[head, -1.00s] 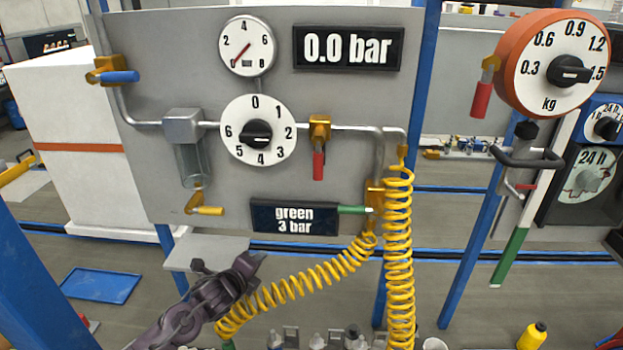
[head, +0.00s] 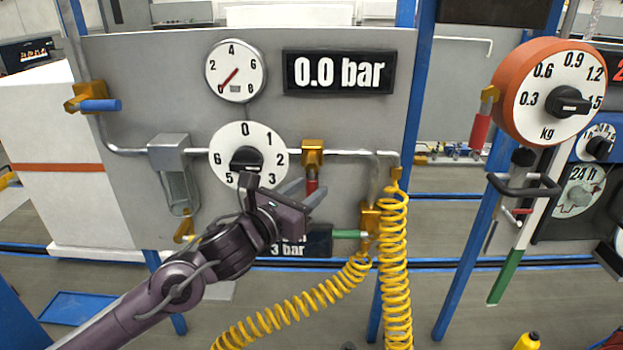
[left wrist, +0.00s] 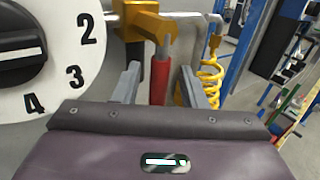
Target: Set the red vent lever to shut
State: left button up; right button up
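The red lever (head: 311,186) hangs straight down from a brass valve (head: 313,153) on the pipe, right of the numbered dial. In the left wrist view the red lever (left wrist: 160,80) stands upright in the picture below the brass valve (left wrist: 142,22). My left gripper (head: 314,187) is open, with its fingers pointing at the panel. In the left wrist view its two fingers (left wrist: 160,78) stand on either side of the lever, with gaps on both sides. How deep the lever sits between them is unclear. My right gripper is not in view.
The numbered dial (head: 224,140) is close left of my gripper. A green lever (head: 348,234) and a coiled yellow hose (head: 395,260) are to its right. Another red lever (head: 481,128) hangs farther right, by the kg dial (head: 550,85).

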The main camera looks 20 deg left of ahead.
pick_arm(q)
jog(key=shift+p+x, duration=0.3)
jog(key=shift+x, duration=0.75)
grip_shut()
